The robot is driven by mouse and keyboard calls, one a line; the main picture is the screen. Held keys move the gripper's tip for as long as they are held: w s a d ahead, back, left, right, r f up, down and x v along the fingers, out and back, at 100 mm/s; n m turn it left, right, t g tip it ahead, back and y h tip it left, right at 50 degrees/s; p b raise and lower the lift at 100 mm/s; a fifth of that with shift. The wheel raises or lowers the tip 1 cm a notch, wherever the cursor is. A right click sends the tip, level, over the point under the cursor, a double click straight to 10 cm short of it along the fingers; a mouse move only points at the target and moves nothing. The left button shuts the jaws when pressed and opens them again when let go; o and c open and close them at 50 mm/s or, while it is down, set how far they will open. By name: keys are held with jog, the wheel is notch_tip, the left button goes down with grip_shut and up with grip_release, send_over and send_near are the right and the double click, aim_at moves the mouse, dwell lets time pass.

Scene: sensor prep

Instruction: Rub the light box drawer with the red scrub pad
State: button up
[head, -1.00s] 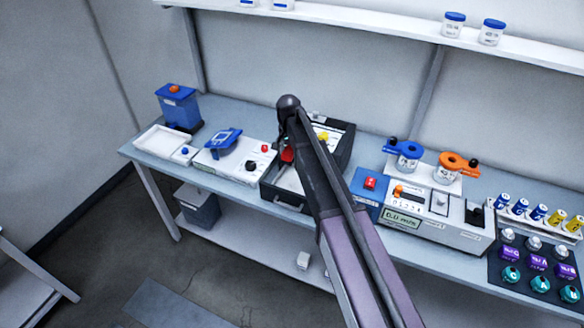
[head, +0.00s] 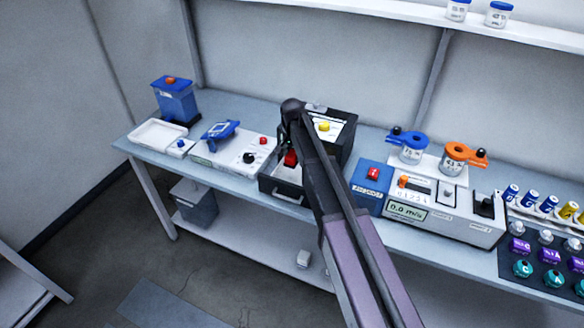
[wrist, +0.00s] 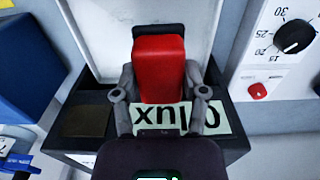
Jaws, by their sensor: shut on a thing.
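My gripper (wrist: 160,88) is shut on the red scrub pad (wrist: 160,62), with a finger on each side of it. In the head view the red pad (head: 291,158) shows beside my arm, over the open drawer. The light box (head: 343,138) is black with a yellow knob on top and stands on the bench. Its drawer (head: 278,191) is pulled out towards the front, with a pale inside and a dark front with a handle. The drawer's pale floor also shows in the wrist view (wrist: 92,30). My arm hides part of the drawer. I cannot tell whether the pad touches it.
Left of the drawer is a white device (head: 230,152) with a black dial and red button. Right of the box is a blue box (head: 371,185) with a red button, beside a white meter (head: 440,215). A white tray (head: 158,134) is further left.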

jog(key=shift+w+d+f+b, duration=0.1)
jog(key=shift+d+f+b, duration=0.1)
jog(key=shift+f+b, duration=0.75)
jog(key=shift+f+p, duration=0.15)
jog(key=shift+p, duration=0.15)
